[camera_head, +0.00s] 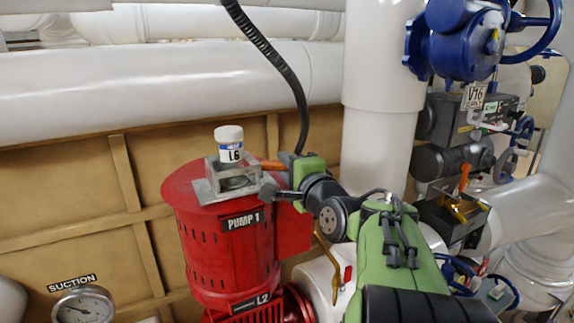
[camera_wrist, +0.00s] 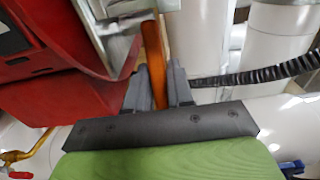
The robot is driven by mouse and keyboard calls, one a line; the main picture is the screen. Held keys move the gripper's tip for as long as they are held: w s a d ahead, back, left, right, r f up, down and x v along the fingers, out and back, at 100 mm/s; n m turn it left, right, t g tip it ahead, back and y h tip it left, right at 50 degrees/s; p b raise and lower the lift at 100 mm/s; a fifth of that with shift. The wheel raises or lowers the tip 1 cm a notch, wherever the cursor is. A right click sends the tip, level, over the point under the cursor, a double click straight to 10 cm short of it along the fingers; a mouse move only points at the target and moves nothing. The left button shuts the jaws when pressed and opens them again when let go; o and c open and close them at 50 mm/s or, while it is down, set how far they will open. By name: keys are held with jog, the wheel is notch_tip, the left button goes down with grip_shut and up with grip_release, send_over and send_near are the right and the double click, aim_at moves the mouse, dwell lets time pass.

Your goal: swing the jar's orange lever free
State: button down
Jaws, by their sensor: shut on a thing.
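The jar (camera_head: 230,145), white-capped and labelled L6, stands upright in a clear, metal-framed holder (camera_head: 236,179) on top of the red PUMP 1 housing. Its orange lever (camera_head: 272,164) sticks out to the right of the holder. My gripper (camera_head: 280,172) reaches in from the right, beside the holder. In the wrist view the orange lever (camera_wrist: 153,50) runs between the two grey fingers of my gripper (camera_wrist: 158,88), which are shut on it. The fingers hide part of the lever, and the jar itself is hard to make out there.
The red pump (camera_head: 222,245) stands below and left of my arm. A black corrugated hose (camera_head: 277,60) hangs down behind my gripper. A thick white vertical pipe (camera_head: 384,60) rises behind my arm. Blue valve V16 (camera_head: 465,45) is at upper right. A suction gauge (camera_head: 83,306) is at lower left.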

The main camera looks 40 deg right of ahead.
jog(key=shift+s+a+r+m+h, duration=0.1)
jog(key=shift+s+a+m+h, duration=0.1)
jog(key=shift+m+h, duration=0.45)
jog(key=shift+g+h, duration=0.25)
jog(key=shift+g, duration=0.05)
jog(key=c, duration=1.4)
grip_release()
jog(key=shift+o, duration=0.2)
jog(key=shift+w, duration=0.15)
jog(key=shift+d, duration=0.1)
